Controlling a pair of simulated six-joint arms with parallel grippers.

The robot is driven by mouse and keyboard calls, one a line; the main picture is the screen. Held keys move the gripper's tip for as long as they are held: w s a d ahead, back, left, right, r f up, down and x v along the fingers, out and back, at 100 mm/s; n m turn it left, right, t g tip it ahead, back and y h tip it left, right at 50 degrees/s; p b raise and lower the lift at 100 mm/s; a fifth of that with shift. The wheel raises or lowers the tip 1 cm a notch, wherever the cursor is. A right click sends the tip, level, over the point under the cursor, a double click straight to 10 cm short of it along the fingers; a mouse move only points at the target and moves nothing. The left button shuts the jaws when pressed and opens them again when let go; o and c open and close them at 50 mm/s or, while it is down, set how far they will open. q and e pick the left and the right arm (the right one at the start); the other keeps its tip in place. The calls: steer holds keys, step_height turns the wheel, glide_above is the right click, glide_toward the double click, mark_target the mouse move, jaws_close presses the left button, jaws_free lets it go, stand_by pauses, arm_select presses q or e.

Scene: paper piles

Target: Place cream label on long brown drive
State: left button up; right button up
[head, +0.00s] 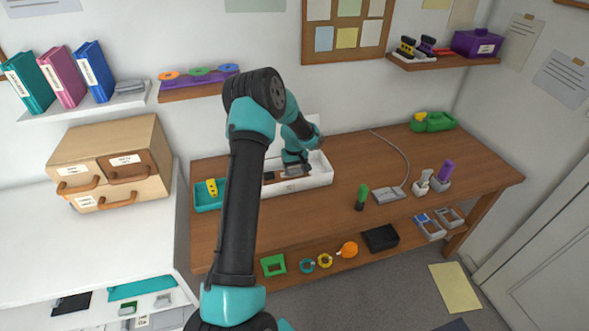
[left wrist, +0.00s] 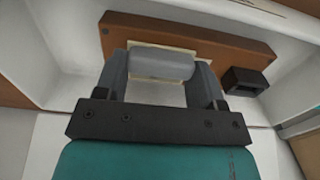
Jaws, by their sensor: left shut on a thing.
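My left gripper (head: 294,174) reaches down into a white tray (head: 322,174) on the wooden desk. In the left wrist view its fingers (left wrist: 161,66) are shut on a rounded grey grip piece (left wrist: 160,64). The cream label (left wrist: 168,46) shows as a pale edge behind this piece, mostly hidden by it. The long brown drive (left wrist: 235,54) lies behind the label, inside the tray. The label overlaps the drive in this view; I cannot tell whether they touch. My right gripper is out of view.
A small black block (left wrist: 245,81) is near the drive's right end. A teal bin with a yellow item (head: 212,188) stands left of the tray. A dark and green stick (head: 361,197) and a grey device (head: 389,194) stand to the right.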

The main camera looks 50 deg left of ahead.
arm_select(q)
steer(key=shift+f, duration=0.15)
steer(key=o, duration=0.9)
step_height(320, 180, up, 12)
steer(key=shift+r, duration=0.2)
stand_by(0.3)
